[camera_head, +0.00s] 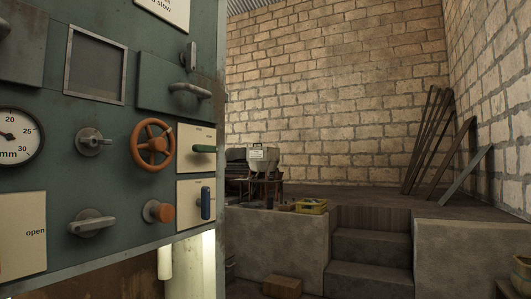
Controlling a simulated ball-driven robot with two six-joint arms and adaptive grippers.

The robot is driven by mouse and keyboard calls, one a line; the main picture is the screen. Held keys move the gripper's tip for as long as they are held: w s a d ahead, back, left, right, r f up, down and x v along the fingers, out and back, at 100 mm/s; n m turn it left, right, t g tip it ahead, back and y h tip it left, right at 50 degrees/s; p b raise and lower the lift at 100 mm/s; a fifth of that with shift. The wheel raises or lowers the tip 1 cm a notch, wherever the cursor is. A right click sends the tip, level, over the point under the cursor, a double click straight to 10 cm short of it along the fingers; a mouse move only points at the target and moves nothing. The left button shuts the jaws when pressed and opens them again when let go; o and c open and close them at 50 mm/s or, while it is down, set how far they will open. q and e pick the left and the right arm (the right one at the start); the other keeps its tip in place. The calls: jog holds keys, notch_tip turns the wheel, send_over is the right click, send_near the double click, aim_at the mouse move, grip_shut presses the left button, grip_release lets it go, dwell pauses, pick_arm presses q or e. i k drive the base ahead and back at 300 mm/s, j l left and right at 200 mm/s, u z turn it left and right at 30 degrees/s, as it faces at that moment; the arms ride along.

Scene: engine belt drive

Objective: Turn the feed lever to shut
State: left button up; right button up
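A grey lever (91,222) is on the green panel (115,190) at the left, with its handle pointing right and slightly up. Neither of my grippers is in view.
The panel also carries an orange handwheel (152,144), an orange knob (158,212), a grey knob (93,142) and a gauge (15,136). To the right are concrete steps (370,246), a raised floor with a yellow crate (311,206) and leaning planks (430,135).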

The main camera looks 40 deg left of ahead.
aim_at(199, 148)
jog(key=i+u, duration=0.25)
jog(key=i, duration=0.2)
jog(key=i+l+u, duration=0.2)
jog(key=i, duration=0.2)
jog(key=i+l+u, duration=0.25)
jog(key=i, duration=0.2)
